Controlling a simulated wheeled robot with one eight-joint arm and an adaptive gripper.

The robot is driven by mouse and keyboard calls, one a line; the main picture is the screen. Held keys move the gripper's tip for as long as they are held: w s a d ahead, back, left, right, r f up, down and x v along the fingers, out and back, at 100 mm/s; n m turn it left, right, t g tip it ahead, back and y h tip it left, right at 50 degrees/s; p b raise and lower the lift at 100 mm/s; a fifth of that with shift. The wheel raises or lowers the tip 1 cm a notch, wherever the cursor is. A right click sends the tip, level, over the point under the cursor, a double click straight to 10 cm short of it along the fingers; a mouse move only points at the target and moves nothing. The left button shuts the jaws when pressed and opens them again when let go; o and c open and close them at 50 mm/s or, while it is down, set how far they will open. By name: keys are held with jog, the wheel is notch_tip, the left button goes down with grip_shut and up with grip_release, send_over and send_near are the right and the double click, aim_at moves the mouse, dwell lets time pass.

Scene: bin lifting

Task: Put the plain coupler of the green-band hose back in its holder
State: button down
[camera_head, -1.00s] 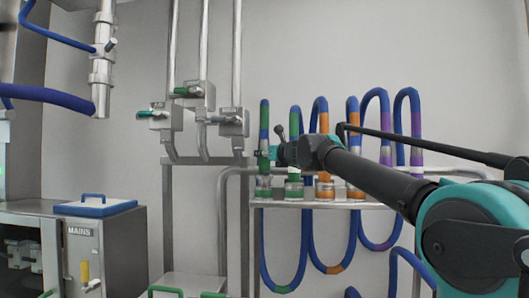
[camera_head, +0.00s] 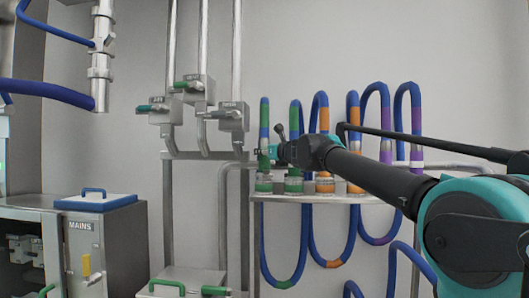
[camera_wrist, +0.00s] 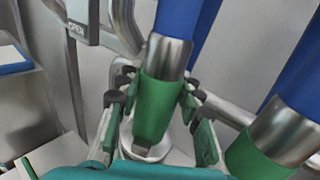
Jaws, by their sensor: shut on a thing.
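The leftmost upright end of the green-band hose (camera_head: 264,113) stands above the rack in the head view. My gripper (camera_head: 277,153) is beside its lower end. In the wrist view, the coupler (camera_wrist: 155,105) has a green sleeve under a metal collar and blue hose. My gripper (camera_wrist: 153,100) is shut on it, with one finger on each side. The coupler looks nearly upright. A pale round holder (camera_wrist: 150,150) shows below it; whether the coupler is fully seated in it I cannot tell. A second green-banded coupler (camera_wrist: 265,150) stands at the right.
The rack shelf (camera_head: 325,199) carries several other hose ends, including orange-banded ones (camera_head: 321,120), close to the right. Valves with green handles (camera_head: 187,85) and steel pipes are at the left. A MAINS cabinet (camera_head: 82,245) stands at the lower left.

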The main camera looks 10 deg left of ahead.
jog(key=shift+f, duration=0.65)
dwell(1.0)
jog(key=c, duration=0.9)
grip_release()
jog(key=v, duration=1.2)
jog(key=shift+f, duration=0.1)
